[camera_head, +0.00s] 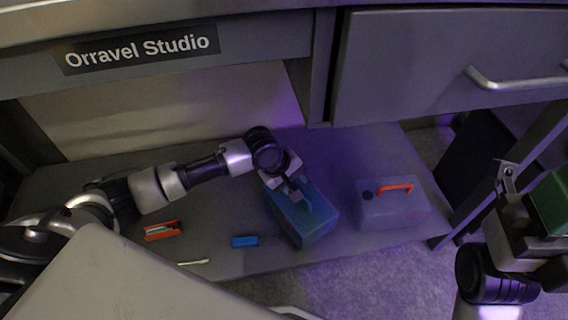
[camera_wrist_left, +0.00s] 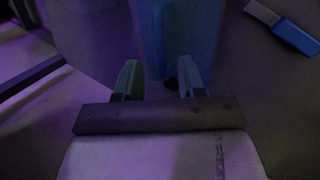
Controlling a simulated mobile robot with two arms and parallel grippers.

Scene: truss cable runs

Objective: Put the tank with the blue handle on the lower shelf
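The blue tank (camera_head: 312,222) stands on the lower shelf (camera_head: 350,150), with its top partly covered by my left gripper (camera_head: 292,190). Its handle is hidden or too dark to make out. In the left wrist view the tank (camera_wrist_left: 178,35) is a tall blue shape just beyond my left gripper (camera_wrist_left: 158,82), whose two fingers stand apart with no handle visible between them. My right gripper (camera_head: 525,215) is at the right edge of the head view, partly cut off, beside a green block-like part; its fingers cannot be made out.
A pale tank with an orange-red handle (camera_head: 394,189) stands right of the blue one. An orange case (camera_head: 163,231), a blue-handled tool (camera_head: 245,241) and a small pale tool (camera_head: 193,262) lie on the shelf's left part. A drawer (camera_head: 450,70) and a signed panel overhang the shelf.

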